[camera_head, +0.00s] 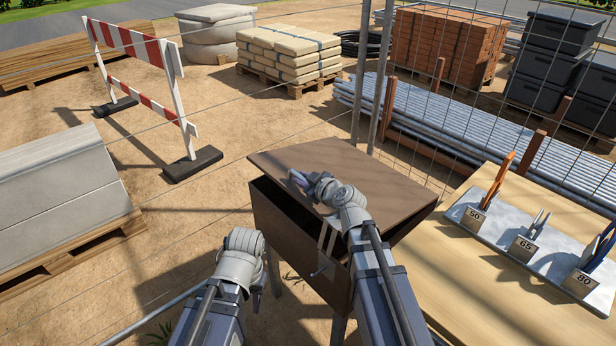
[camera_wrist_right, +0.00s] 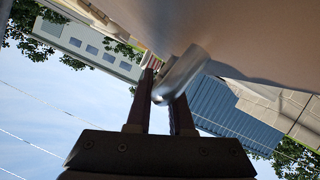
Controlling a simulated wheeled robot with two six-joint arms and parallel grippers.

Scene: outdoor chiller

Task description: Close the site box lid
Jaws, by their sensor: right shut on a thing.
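The brown site box (camera_head: 287,232) stands in the middle of the head view. Its lid (camera_head: 393,192) lies low over it, with a dark gap under the near left edge, so it is slightly raised. My right gripper (camera_head: 298,180) is at the lid's left part, largely hidden by its own wrist. In the right wrist view, my right gripper (camera_wrist_right: 160,92) is shut on a rounded metal handle (camera_wrist_right: 183,72) beside a broad brown surface. My left gripper (camera_head: 257,292) hangs low at the box's left side, and its fingers are mostly hidden.
A wooden table (camera_head: 465,270) on the right adjoins the box and carries a grey tool holder (camera_head: 545,250) with marked slots. A wire fence (camera_head: 375,90) rises behind the box. A red-white barrier (camera_head: 150,100) stands at the back left. Sandy ground left of the box is open.

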